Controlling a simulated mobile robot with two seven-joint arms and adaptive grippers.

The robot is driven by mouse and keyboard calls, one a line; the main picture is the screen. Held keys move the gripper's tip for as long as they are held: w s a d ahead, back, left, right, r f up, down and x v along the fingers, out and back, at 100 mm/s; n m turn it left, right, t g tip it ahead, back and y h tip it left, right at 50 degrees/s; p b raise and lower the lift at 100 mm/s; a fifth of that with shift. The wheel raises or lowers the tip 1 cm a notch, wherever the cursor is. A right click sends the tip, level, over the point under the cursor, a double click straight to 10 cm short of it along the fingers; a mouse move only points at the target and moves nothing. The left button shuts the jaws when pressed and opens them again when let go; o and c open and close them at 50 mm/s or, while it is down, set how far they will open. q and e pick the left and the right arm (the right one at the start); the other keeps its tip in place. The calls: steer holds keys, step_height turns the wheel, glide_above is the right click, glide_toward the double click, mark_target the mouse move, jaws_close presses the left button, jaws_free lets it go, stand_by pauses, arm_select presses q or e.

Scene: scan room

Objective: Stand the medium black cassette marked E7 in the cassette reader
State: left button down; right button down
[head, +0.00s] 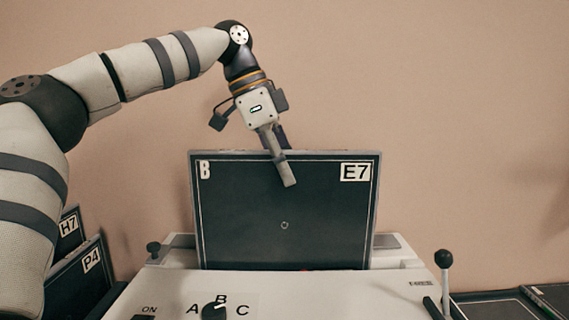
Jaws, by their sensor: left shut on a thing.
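The black cassette marked E7 (285,222) stands nearly upright over the cassette reader, its broad face toward me. It has a "B" at its upper left and "E7" at its upper right. My left gripper (278,168) is shut on its top edge near the middle, one finger in front of the face. The cassette reader (262,290) is a pale housing below it. The cassette's lower edge meets the reader's top, but I cannot tell how deep it sits. My right gripper is not in view.
Black cassettes marked H7 (68,228) and P4 (80,278) lean at the lower left. The reader has a dial (214,311) among A, B and C, and a ball-topped lever (444,262) at right. Dark flat cassettes (500,305) lie at the lower right. A plain wall stands behind.

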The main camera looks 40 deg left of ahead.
mark_target(284, 197)
arm_select(q)
steer(key=shift+f, duration=2.45)
steer(key=shift+f, duration=0.2)
steer(key=c, duration=1.5)
jaws_free()
steer(key=shift+c, duration=0.2)
steer(key=v, duration=1.2)
steer(key=shift+d, duration=0.15)
